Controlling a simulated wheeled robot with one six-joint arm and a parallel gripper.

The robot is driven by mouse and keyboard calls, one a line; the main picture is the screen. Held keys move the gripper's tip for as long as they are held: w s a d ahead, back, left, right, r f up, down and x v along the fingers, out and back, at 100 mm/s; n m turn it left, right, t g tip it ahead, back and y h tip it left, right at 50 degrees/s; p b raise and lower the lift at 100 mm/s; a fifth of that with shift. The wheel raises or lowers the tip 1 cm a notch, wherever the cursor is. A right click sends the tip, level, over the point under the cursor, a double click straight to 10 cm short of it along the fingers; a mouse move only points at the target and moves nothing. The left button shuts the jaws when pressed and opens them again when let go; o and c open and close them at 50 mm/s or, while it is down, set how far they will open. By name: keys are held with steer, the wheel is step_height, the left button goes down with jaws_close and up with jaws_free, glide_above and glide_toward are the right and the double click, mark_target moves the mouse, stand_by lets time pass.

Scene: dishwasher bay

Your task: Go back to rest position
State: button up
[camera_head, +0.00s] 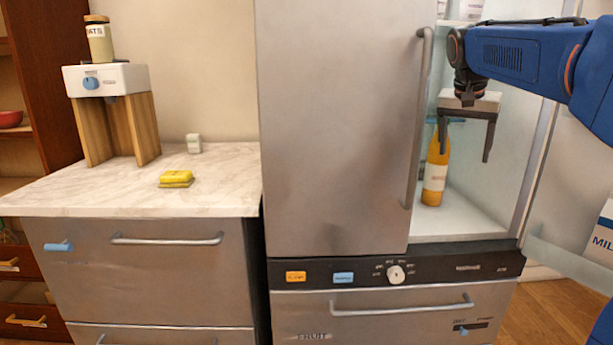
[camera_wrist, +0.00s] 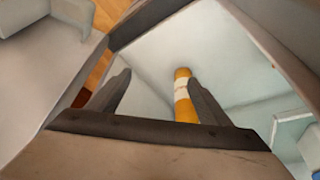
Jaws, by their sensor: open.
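My gripper (camera_head: 463,149) is at the upper right in the head view, in front of the open compartment of the steel cabinet. Its two fingers point down and are spread apart, with nothing between them. An orange bottle with a white label (camera_head: 435,172) stands upright on the compartment's white floor, partly behind the left finger. In the wrist view my gripper (camera_wrist: 158,88) shows both dark fingers apart. The bottle (camera_wrist: 183,92) appears there beside the right finger, partly covered by it. I cannot tell whether they touch.
The steel door (camera_head: 335,120) with its long vertical handle (camera_head: 417,115) stands left of my gripper. A knob panel (camera_head: 396,272) and drawer are below. A marble counter (camera_head: 110,195) with a yellow sponge (camera_head: 176,177) is at left. A milk carton (camera_head: 603,235) is at the right edge.

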steer(key=s+a+f+n+y, duration=0.1)
steer(key=s+a+f+n, duration=0.1)
steer(key=s+f, duration=0.7)
steer(key=s+a+f+n+t+y, duration=0.1)
steer(key=s+a+f+n, duration=0.2)
steer(key=s+f, duration=0.7)
steer(key=s+a+f+n, duration=0.2)
steer(key=s+a+f, duration=0.3)
steer(key=s+f, duration=0.4)
steer(key=s, duration=0.6)
steer(key=shift+s+a+f+n+y, duration=0.35)
steer(key=shift+s+a+n+y, duration=0.05)
